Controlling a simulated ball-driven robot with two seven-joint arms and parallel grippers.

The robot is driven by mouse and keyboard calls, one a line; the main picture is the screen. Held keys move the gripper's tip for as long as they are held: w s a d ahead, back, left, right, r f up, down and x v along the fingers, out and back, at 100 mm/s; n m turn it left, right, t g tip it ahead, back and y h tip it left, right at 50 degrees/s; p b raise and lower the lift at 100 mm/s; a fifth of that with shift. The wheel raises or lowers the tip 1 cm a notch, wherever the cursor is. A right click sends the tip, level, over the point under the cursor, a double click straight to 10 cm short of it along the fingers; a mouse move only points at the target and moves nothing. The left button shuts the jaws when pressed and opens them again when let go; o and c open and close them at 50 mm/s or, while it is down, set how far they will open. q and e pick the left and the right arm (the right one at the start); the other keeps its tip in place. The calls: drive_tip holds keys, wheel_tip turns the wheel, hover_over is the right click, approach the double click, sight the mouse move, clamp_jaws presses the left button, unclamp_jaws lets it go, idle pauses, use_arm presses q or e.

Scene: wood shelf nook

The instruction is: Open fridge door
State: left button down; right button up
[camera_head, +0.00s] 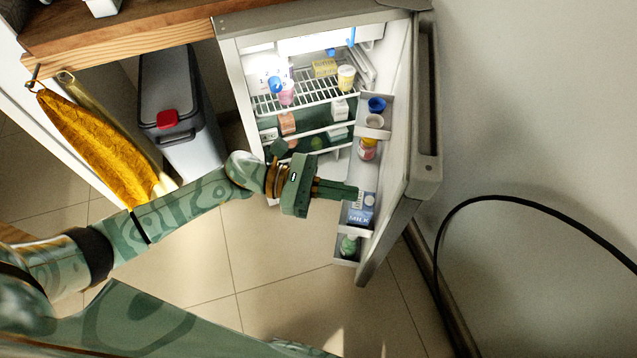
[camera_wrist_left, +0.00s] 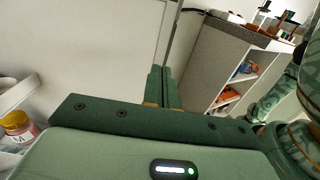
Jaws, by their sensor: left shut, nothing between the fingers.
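The fridge (camera_head: 232,85) stands under the wooden counter, and its door (camera_head: 398,120) is swung wide open to the right, near the wall. The lit inside shows wire shelves with food and drink, and the door's inner racks hold several items. My left gripper (camera_head: 355,191) is shut and empty. It is in front of the door's inner side, by the milk carton (camera_head: 362,209); I cannot tell whether it touches the door or the carton. In the left wrist view the shut fingers (camera_wrist_left: 163,88) point towards a pale surface. My right gripper is not in view.
A grey bin (camera_head: 180,100) with a red catch stands left of the fridge. A yellow cloth (camera_head: 100,145) hangs from a hook at the far left. A black cable (camera_head: 530,201) curves along the right. The tiled floor in front is clear.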

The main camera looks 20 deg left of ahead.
sight(393, 201)
use_arm(q)
drive_tip(key=d, duration=0.4)
drive_tip(key=shift+w+d, duration=0.3)
drive_tip(key=shift+d, duration=0.35)
drive_tip(key=shift+w+d, duration=0.1)
drive_tip(key=shift+d, duration=0.25)
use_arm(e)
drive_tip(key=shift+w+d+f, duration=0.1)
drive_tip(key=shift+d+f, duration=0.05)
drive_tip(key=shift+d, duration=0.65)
use_arm(q)
drive_tip(key=shift+d, duration=0.1)
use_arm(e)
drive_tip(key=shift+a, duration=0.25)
